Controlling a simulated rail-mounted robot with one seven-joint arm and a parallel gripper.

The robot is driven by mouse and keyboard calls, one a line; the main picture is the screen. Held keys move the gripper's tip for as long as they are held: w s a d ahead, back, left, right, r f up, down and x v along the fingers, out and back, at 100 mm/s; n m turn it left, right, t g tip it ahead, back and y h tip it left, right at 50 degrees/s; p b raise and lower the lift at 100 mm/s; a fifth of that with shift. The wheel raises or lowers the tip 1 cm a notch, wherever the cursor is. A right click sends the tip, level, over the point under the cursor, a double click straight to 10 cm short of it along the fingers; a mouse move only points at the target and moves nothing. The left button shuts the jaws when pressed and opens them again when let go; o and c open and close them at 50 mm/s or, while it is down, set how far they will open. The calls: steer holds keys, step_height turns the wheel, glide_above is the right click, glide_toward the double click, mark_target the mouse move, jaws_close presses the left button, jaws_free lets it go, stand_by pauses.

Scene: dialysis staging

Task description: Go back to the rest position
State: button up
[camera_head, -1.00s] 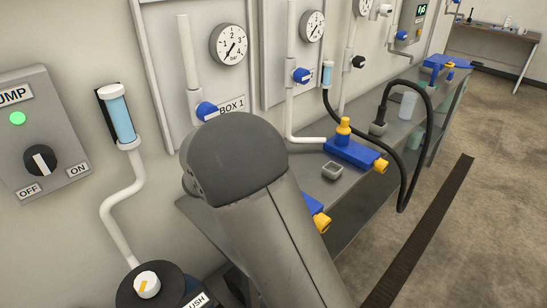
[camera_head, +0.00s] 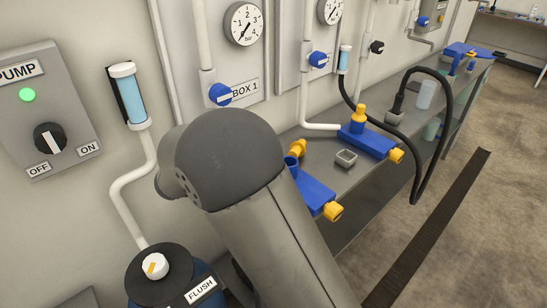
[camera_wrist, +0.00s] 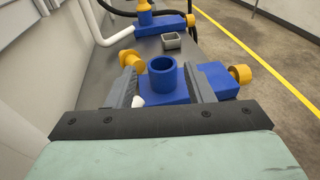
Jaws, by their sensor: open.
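My gripper (camera_wrist: 162,92) is open in the wrist view, with its two grey fingers apart. A blue fitting (camera_wrist: 163,78) with an upright open socket shows between and beyond the fingers. I cannot tell whether the fingers touch it. A yellow cap (camera_wrist: 240,74) sits on its right end and another yellow part (camera_wrist: 131,59) is at its left. In the head view the same blue fitting (camera_head: 313,191) lies on the grey bench, partly behind my arm. My gripper is hidden there by my arm.
A second blue fitting (camera_head: 366,143) with yellow caps and a small grey dish (camera_head: 346,158) stand farther along the bench (camera_head: 330,165). A black hose (camera_head: 450,115) loops past the bench edge. The pump panel (camera_head: 44,110) and a flush canister (camera_head: 160,275) are at the left.

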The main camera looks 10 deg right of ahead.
steer(key=s+d+m+g+y+p, duration=0.1)
steer(key=s+d+m+g+y, duration=0.3)
steer(key=s+d+m+g, duration=0.45)
steer(key=s+f+m+t+y+p, duration=0.1)
steer(key=s+f+m+t+y, duration=0.1)
steer(key=s+m+y, duration=0.9)
steer(key=s+m, duration=0.2)
steer(key=s, duration=0.5)
steer(key=shift+s+f+m+p, duration=0.25)
steer(key=shift+s+m+p, duration=0.05)
steer(key=shift+m, duration=0.05)
